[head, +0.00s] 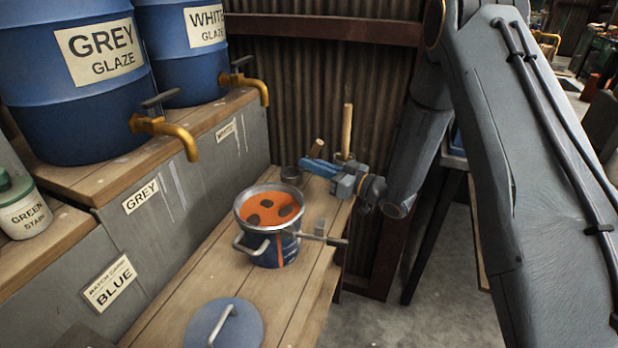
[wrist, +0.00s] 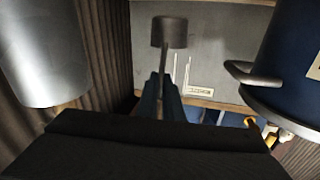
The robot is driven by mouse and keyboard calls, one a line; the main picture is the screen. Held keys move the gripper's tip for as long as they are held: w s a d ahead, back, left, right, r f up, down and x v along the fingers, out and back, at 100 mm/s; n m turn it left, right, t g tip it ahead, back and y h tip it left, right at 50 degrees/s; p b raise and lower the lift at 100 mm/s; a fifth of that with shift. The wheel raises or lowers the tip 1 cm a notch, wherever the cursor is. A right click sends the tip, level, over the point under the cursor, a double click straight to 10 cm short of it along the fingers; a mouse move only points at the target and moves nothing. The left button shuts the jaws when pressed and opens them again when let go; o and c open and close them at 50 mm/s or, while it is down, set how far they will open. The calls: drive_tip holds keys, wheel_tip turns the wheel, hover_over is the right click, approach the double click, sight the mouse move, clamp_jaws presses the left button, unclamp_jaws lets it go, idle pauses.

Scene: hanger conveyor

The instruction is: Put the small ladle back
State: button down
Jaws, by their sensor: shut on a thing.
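The small ladle's dark cup (head: 291,177) is just beyond the pot, to the left of my gripper (head: 308,165). My gripper is shut on the ladle. In the wrist view the fingers (wrist: 162,90) close on a thin rod that leads to the dark cup (wrist: 170,32). The fingers hide part of the rod. I cannot tell whether the cup touches the bench.
A blue pot (head: 268,254) with an orange, dark-spotted top and side handles stands on the wooden bench (head: 190,283). A blue lid (head: 225,325) lies in front. Another wooden handle (head: 347,130) stands upright behind my gripper. Blue glaze barrels (head: 65,120) with taps stand at left.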

drive_tip(key=shift+f, duration=2.1)
drive_tip(key=shift+f, duration=0.15)
drive_tip(key=c, duration=1.9)
unclamp_jaws()
